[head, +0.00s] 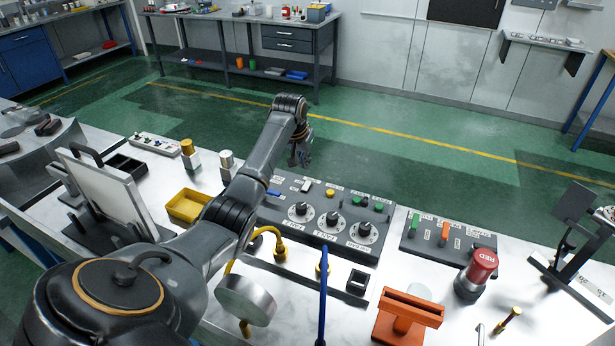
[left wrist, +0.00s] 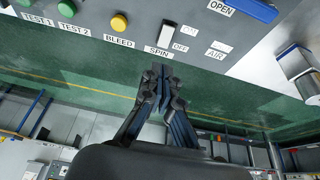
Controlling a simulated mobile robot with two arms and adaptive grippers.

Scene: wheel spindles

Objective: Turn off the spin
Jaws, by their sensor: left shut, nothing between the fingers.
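The spin switch is a small white rocker (left wrist: 166,36) on the grey control panel (left wrist: 110,15), with a SPIN label (left wrist: 158,50) below it in the left wrist view. ON and OFF labels lie to its right there, OFF nearer my fingers. In the head view the white switch (head: 306,185) sits near the panel's far edge. My left gripper (left wrist: 162,78) is shut and empty, its fingertips just short of the SPIN label in the wrist picture. In the head view it (head: 301,158) hangs pointing down beyond the panel's far edge. Contact with the switch does not show. My right gripper is out of view.
A yellow button (head: 330,192), green button (head: 356,202) and blue lever (head: 273,192) flank the switch. Three dials (head: 332,218) lie nearer. A second panel (head: 440,238) and red RED-labelled cylinder (head: 483,265) stand right. Beyond the bench is open green floor.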

